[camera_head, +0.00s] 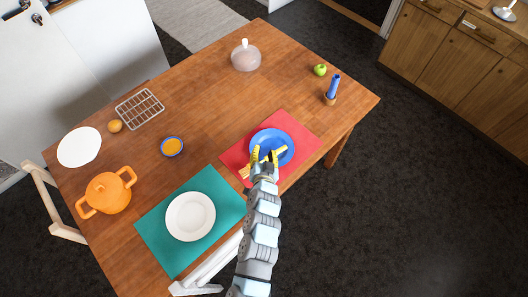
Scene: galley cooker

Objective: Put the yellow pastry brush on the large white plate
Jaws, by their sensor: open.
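My gripper (265,158) is open over the blue plate (269,137) on the red mat. Yellow pieces show at the gripper, and I cannot fully separate its fingers from the yellow pastry brush (280,150). The brush seems to lie slantwise over the blue plate's near part, partly hidden by the gripper; a yellow-tan end shows at the left. Contact between them cannot be told. A flat, plain white plate (80,147) lies at the table's far left and looks like the large one. Another white dish with a rim (190,216) sits on the green mat.
An orange pot (107,193), an orange-filled blue bowl (172,146) and a wire rack (140,109) stand on the left. A pale domed cover (245,57), a green apple (320,70) and a blue-topped item (332,90) stand farther back. The middle of the wooden table is clear.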

